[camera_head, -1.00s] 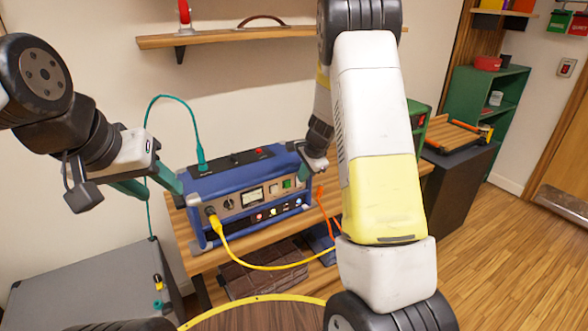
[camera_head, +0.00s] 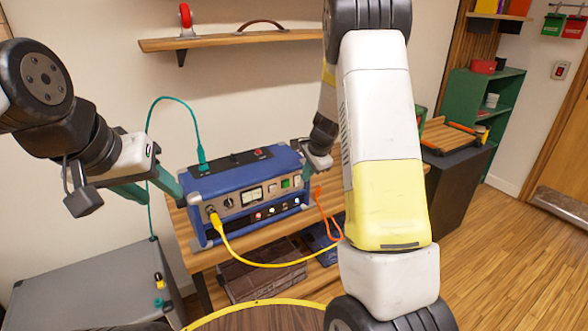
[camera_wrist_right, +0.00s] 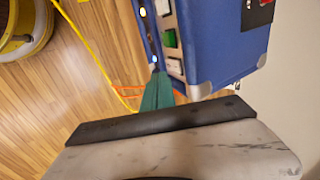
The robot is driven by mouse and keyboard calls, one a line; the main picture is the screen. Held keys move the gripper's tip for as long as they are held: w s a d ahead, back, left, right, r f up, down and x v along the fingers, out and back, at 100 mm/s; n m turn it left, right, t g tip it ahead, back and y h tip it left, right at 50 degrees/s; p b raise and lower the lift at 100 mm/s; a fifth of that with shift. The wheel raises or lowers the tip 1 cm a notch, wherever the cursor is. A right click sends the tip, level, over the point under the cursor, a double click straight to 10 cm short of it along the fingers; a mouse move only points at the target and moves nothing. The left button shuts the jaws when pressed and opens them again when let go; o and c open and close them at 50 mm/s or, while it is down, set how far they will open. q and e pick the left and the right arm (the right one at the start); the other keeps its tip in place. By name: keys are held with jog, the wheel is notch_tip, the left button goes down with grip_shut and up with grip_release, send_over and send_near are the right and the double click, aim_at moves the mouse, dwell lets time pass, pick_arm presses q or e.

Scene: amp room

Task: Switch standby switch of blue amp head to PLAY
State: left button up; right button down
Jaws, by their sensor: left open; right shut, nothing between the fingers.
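The blue amp head (camera_head: 232,180) stands on a wooden bench, its front panel carrying a meter (camera_head: 252,196), a knob and small switches. A green switch (camera_head: 285,184) sits between two pale ones near the panel's right end. In the right wrist view, the green switch (camera_wrist_right: 168,39) and a white switch (camera_wrist_right: 174,68) are clear; labels are unreadable. My right gripper (camera_wrist_right: 157,76) is shut and empty, its teal tips close to the panel's end by the white switch. Contact cannot be told. My left gripper (camera_head: 166,193) is open and empty, left of the amp.
A yellow cable (camera_head: 240,255) hangs from the amp's front, and an orange cable (camera_head: 322,205) hangs at its right. A teal cable (camera_head: 153,110) plugs into the top. A grey cabinet (camera_head: 80,285) stands at left. A wooden shelf (camera_head: 225,38) is above.

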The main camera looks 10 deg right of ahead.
jog(key=w+v, duration=0.1)
jog(key=v, duration=0.9)
jog(key=shift+a+r, duration=0.25)
jog(key=shift+r, duration=0.1)
jog(key=shift+w, duration=0.15)
jog(key=s+a+r+n+y, duration=0.1)
jog(key=s+a+r+n, duration=0.25)
jog(key=s+r, duration=0.4)
jog(key=s+a+r+n+y, duration=0.15)
jog(key=s+r+n, duration=0.25)
jog(key=s, duration=0.6)
jog(key=s+a+n+t+h, duration=0.1)
jog(key=s+n, duration=0.6)
jog(key=s, duration=0.7)
jog(key=shift+a+r+t+h, duration=0.15)
jog(key=shift+r+t+h, duration=0.15)
jog(key=shift+h, duration=0.25)
jog(key=shift+s, duration=0.1)
